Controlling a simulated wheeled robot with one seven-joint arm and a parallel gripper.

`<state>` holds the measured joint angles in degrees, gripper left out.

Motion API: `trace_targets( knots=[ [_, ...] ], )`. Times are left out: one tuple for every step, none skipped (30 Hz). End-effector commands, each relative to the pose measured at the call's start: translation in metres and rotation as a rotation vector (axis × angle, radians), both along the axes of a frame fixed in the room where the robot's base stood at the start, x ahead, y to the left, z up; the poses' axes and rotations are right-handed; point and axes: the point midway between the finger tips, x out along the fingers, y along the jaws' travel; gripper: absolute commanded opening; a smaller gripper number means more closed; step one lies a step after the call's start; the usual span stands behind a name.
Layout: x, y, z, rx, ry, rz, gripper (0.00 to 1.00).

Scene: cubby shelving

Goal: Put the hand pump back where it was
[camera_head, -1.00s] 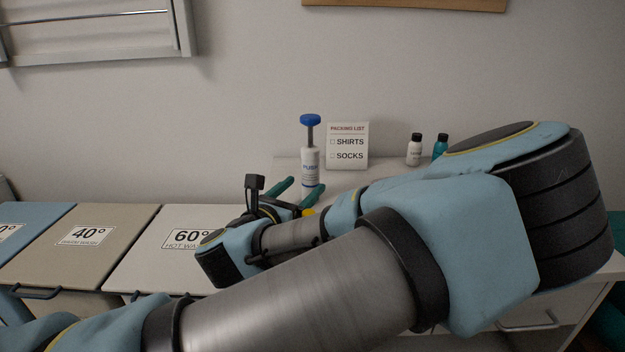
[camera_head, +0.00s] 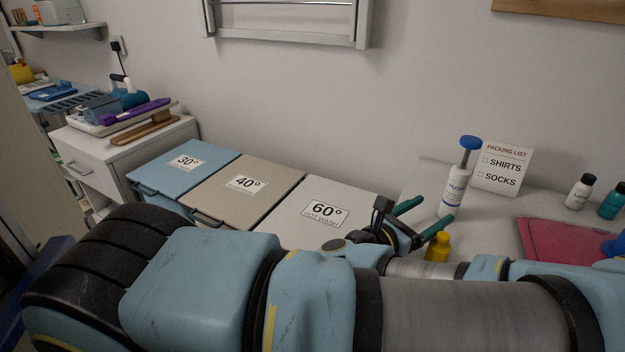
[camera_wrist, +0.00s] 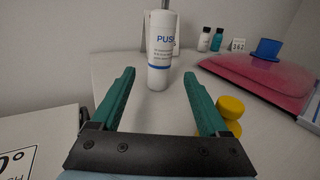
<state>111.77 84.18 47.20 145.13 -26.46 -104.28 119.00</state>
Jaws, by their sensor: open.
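The hand pump (camera_head: 457,185) is a white bottle with a grey stem and a blue top. It stands upright on the white table top, in front of the packing list card. In the wrist view the hand pump (camera_wrist: 161,50) stands beyond the fingertips, its lower body roughly in line with the gap, and its top is cut off. My gripper (camera_head: 430,214) has green fingers and is open, with nothing between them. In the wrist view my gripper (camera_wrist: 160,75) points toward the bottle and looks apart from it.
Hamper lids (camera_head: 325,212) lie left.

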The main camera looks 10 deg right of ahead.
Motion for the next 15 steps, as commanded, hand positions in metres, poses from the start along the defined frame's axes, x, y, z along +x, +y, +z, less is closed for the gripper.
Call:
trace_targets(
  knots=[
    [0.0,0.0,0.0,-0.001,0.002,0.002,0.78],
    [0.002,0.001,0.0,-0.002,0.007,0.007,0.78],
    [0.005,0.002,-0.001,-0.004,0.021,0.02,0.78],
    [0.01,0.004,-0.001,-0.008,0.038,0.037,0.78],
    [0.015,0.007,-0.002,-0.013,0.061,0.059,0.78],
    [0.025,0.012,-0.004,-0.021,0.106,0.1,0.78],
    [0.034,0.017,-0.006,-0.031,0.147,0.139,0.78],
    [0.044,0.023,-0.008,-0.043,0.196,0.185,0.78],
    [0.059,0.033,-0.012,-0.064,0.272,0.255,0.78],
    [0.071,0.041,-0.016,-0.084,0.337,0.312,0.78],
    [0.083,0.051,-0.02,-0.109,0.405,0.374,0.78],
    [0.098,0.065,-0.026,-0.146,0.503,0.463,0.78],
    [0.109,0.077,-0.031,-0.179,0.581,0.534,0.78],
    [0.12,0.09,-0.036,-0.218,0.661,0.607,0.78],
    [0.132,0.107,-0.043,-0.275,0.773,0.706,0.78]
  ],
)
